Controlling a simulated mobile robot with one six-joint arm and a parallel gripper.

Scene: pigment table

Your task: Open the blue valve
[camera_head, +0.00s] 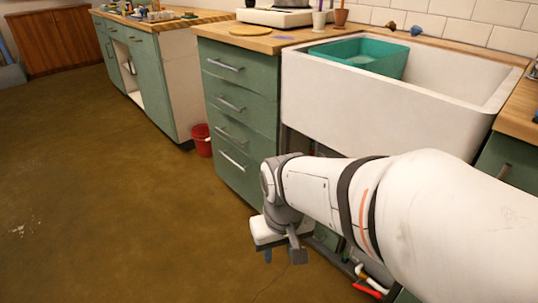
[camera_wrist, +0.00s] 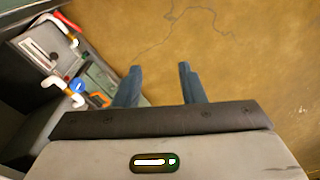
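In the wrist view, a small round blue valve handle (camera_wrist: 76,87) sits by a white pipe elbow at the left, in the open space below the sink. My gripper (camera_wrist: 161,78) is open and empty, its two dark blue fingers apart over bare floor, to the right of the blue handle and not touching it. In the head view my gripper (camera_head: 282,255) hangs low in front of the drawers and sink cabinet. The blue handle cannot be made out there. A small blue knob (camera_head: 416,30) also shows on the wall above the sink.
Near the blue handle are an orange part (camera_wrist: 100,99) and red-ended white pipes (camera_wrist: 68,20). The white sink (camera_head: 375,100) overhangs this space and holds a teal basin (camera_head: 385,58). A red bucket (camera_head: 201,140) stands by the cabinets. The floor at left is clear.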

